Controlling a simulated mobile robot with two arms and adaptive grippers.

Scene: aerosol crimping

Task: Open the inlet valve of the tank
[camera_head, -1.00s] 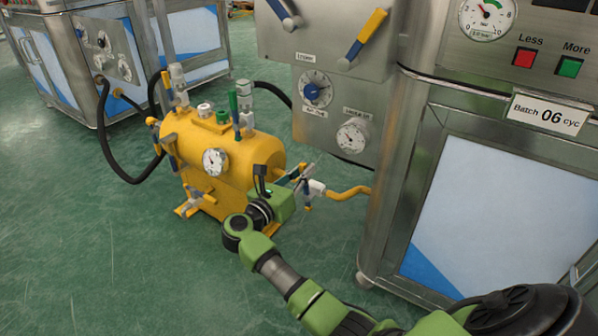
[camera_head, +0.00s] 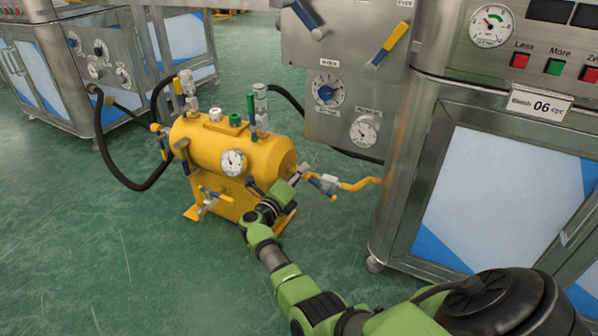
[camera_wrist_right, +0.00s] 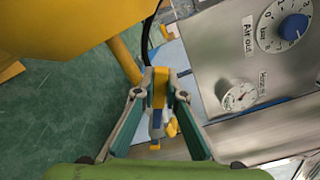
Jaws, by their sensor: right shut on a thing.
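The yellow tank (camera_head: 212,146) stands on the floor, with a round gauge (camera_head: 232,162) on its side and several small valves. At its right end a pipe fitting with a valve (camera_head: 327,184) joins a yellow hose (camera_head: 358,185). My right gripper (camera_head: 298,176) is at this end of the tank, its tips small and partly hidden in the head view. In the right wrist view my right gripper (camera_wrist_right: 161,96) is shut on a yellow and blue valve handle (camera_wrist_right: 159,88). The handle lies between the two fingers. My left gripper is not in view.
A metal cabinet (camera_head: 400,170) with a blue and white door stands close at the right. A panel with a blue knob (camera_head: 326,90) and a gauge (camera_head: 364,130) is behind the hose. A black hose (camera_head: 126,178) loops left of the tank. The green floor is clear at front left.

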